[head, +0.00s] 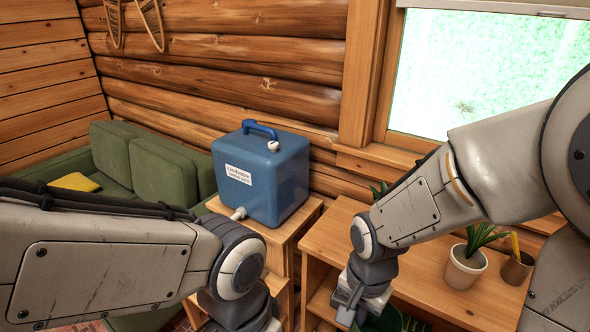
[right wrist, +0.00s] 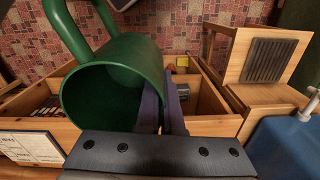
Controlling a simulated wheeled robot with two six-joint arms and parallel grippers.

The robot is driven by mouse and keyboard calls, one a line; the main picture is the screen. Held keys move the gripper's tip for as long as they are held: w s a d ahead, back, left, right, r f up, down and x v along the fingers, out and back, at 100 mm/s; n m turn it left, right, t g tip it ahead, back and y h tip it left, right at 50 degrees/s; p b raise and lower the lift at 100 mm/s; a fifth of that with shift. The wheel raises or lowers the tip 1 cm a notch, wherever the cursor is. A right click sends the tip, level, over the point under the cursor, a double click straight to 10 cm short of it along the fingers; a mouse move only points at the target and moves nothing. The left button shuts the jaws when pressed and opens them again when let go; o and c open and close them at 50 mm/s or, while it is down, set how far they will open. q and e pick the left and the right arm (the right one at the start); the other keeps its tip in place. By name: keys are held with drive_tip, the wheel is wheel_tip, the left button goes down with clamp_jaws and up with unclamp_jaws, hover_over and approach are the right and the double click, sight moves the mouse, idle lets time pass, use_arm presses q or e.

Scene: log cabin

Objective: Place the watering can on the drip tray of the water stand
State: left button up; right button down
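The green watering can (right wrist: 120,70) fills the left of the right wrist view, its open mouth toward the camera and its handle at the upper left. In the head view only a sliver of green (head: 388,320) shows at the bottom edge. My right gripper (right wrist: 163,100) is shut on the can's rim wall, one finger inside the mouth and one outside. The water stand (head: 282,238) carries a blue water container (head: 262,185) with a white spigot. Its dark slatted drip tray (right wrist: 270,60) is empty, right of the can in the wrist view. My left gripper's fingers are out of frame.
A wooden shelf unit (head: 440,280) stands right of the stand, with a potted plant (head: 465,268) and a pencil cup (head: 516,270) on top. Its compartments show below the can in the wrist view. A green sofa (head: 160,165) is at the left.

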drive_tip(key=w+d+f+n, duration=0.3)
drive_tip(key=w+f+n, duration=0.1)
drive_tip(key=f, duration=0.2)
drive_tip(key=w+d+f+n, duration=0.4)
drive_tip(key=w+f, duration=0.1)
drive_tip(key=f, duration=0.2)
drive_tip(key=shift+d+f, duration=0.15)
drive_tip(key=shift+f, duration=0.15)
drive_tip(key=shift+w, duration=0.1)
